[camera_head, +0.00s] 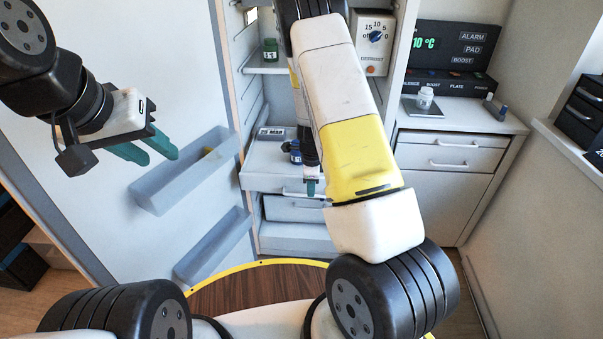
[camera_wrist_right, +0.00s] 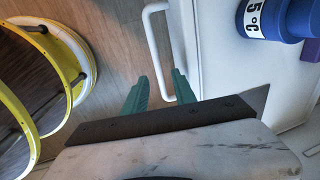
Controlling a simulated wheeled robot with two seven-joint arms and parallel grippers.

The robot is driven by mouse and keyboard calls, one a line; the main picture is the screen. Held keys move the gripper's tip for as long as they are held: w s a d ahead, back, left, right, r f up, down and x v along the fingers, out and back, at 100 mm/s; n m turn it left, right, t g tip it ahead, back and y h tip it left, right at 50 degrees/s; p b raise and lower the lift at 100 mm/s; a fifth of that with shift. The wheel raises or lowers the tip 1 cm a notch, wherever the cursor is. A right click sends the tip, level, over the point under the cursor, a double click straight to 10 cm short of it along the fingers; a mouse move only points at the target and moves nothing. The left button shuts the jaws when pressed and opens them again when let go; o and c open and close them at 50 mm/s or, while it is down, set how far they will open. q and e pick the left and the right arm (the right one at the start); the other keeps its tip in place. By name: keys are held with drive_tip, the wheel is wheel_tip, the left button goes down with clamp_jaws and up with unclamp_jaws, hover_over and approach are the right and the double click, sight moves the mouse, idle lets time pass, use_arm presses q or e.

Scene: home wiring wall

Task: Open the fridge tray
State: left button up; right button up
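The fridge tray (camera_head: 262,179) is a pale pull-out in the open fridge, with a dated card and a blue jar (camera_head: 296,153) on it. In the right wrist view, the tray (camera_wrist_right: 222,70) shows with its white bar handle (camera_wrist_right: 154,45) and the blue jar (camera_wrist_right: 262,20). My right gripper (camera_head: 311,187) is at the tray's front; its green fingers (camera_wrist_right: 160,82) are apart, and the handle bar appears between them. Contact cannot be told. My left gripper (camera_head: 150,148) is open and empty, in front of the fridge door. My right arm hides part of the fridge interior.
The fridge door (camera_head: 110,215) stands open at the left, with two grey door bins (camera_head: 185,172). A lower drawer (camera_head: 290,209) sits under the tray. A dial box (camera_head: 375,42) is at upper right. A counter (camera_head: 460,118) with drawers stands at the right.

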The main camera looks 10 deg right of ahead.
drive_tip(key=shift+s+a+r, duration=0.1)
drive_tip(key=shift+s+r, duration=0.1)
drive_tip(key=shift+r, duration=0.95)
drive_tip(key=shift+s+r, duration=0.2)
drive_tip(key=shift+r, duration=0.95)
drive_tip(key=s+a+r+n+t+y, duration=0.15)
drive_tip(key=s+r+n, duration=0.25)
drive_tip(key=r, duration=0.4)
drive_tip(key=s+a+r+n+y, duration=0.1)
drive_tip(key=s+a+r+n, duration=0.15)
drive_tip(key=r, duration=0.45)
drive_tip(key=s+a+r+n+y, duration=0.1)
drive_tip(key=s+r+n, duration=0.35)
drive_tip(key=r, duration=0.35)
drive_tip(key=s+r+n+t, duration=0.1)
drive_tip(key=s+r+n, duration=0.3)
drive_tip(key=s, duration=0.4)
drive_tip(key=s+r+n+t, duration=0.1)
drive_tip(key=s+r+n, duration=0.4)
drive_tip(key=s+n, duration=0.1)
drive_tip(key=shift+s+d+r+n+h, duration=0.3)
drive_tip(key=shift+s+d+n+h, duration=0.1)
drive_tip(key=shift+s, duration=0.45)
